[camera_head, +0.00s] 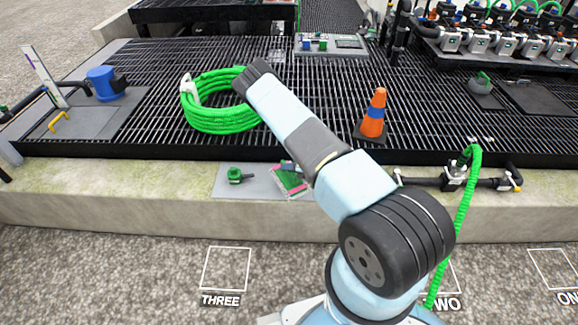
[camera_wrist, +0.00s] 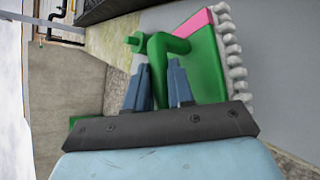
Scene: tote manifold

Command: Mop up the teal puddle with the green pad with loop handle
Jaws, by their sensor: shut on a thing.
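The green pad (camera_wrist: 207,65) shows in the wrist view, with a pink strip along one end and a pale beaded fringe on its side. Its green loop handle (camera_wrist: 158,50) stands between the two blue fingers of my gripper (camera_wrist: 158,75), which is shut on it. In the head view the pad (camera_head: 291,181) is at the grey plate on the concrete ledge, partly hidden by my arm. Whether it touches the plate is unclear. I cannot make out a teal puddle in either view; my arm covers part of the ledge and grating.
A green fitting (camera_head: 238,175) sits on the grey plate (camera_head: 226,190), left of the pad. A coiled green hose (camera_head: 222,124) and an orange cone (camera_head: 373,115) stand on the black grating behind. A pipe with a valve (camera_head: 454,176) and green hose is at right. The ledge further left is clear.

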